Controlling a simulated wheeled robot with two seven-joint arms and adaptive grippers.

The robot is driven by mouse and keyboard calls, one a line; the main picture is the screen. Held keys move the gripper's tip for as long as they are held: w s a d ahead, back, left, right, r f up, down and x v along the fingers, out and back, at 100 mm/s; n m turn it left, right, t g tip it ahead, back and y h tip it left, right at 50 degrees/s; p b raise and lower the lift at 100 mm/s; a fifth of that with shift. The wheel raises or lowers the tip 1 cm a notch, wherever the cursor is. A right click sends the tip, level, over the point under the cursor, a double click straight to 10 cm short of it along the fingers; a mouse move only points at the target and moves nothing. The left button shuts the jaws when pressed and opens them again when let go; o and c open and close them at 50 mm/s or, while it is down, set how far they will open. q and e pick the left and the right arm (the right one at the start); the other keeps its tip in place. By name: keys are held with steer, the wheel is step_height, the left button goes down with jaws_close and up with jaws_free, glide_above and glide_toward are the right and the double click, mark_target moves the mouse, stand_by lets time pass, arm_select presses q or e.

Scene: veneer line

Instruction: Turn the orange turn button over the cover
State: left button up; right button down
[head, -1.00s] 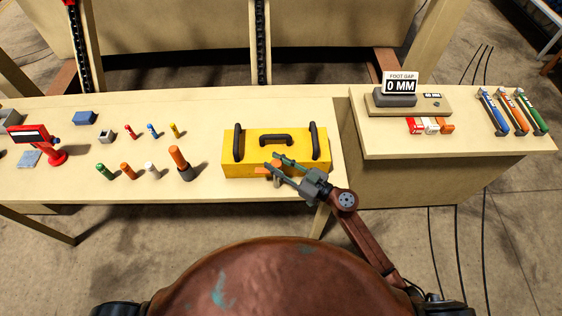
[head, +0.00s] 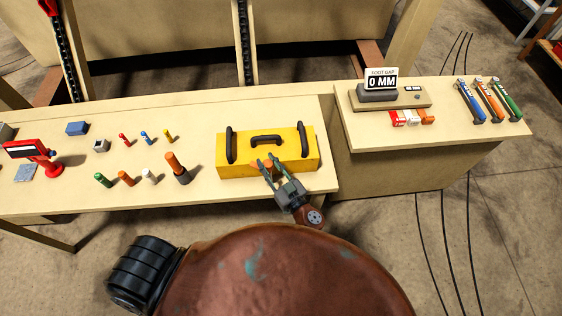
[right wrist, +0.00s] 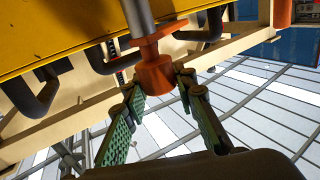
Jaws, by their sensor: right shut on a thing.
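The yellow cover (head: 292,163), a box with black handles, stands at the right end of the main bench. It also shows along the upper left of the right wrist view (right wrist: 62,32). The orange turn button (right wrist: 155,74) sits on a grey post by the cover, and its knob points towards my gripper. In the head view the button (head: 255,164) is small at the cover's front and partly hidden by the fingers. My right gripper (head: 265,161) reaches from the front, its green fingers on either side of the button, shut on it. My left gripper is not in view.
Several coloured pegs (head: 173,163) stand left of the cover. A red stand (head: 50,165) is further left. A gauge block (head: 405,98) reading 0 MM and several coloured-handled tools (head: 490,102) are on the right bench. The bench front by the cover is clear.

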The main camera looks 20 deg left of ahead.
steer(key=shift+s, duration=0.1)
stand_by(0.3)
steer(key=c, duration=1.5)
jaws_free()
steer(key=shift+c, duration=0.2)
steer(key=v, duration=1.2)
steer(key=shift+c, duration=0.2)
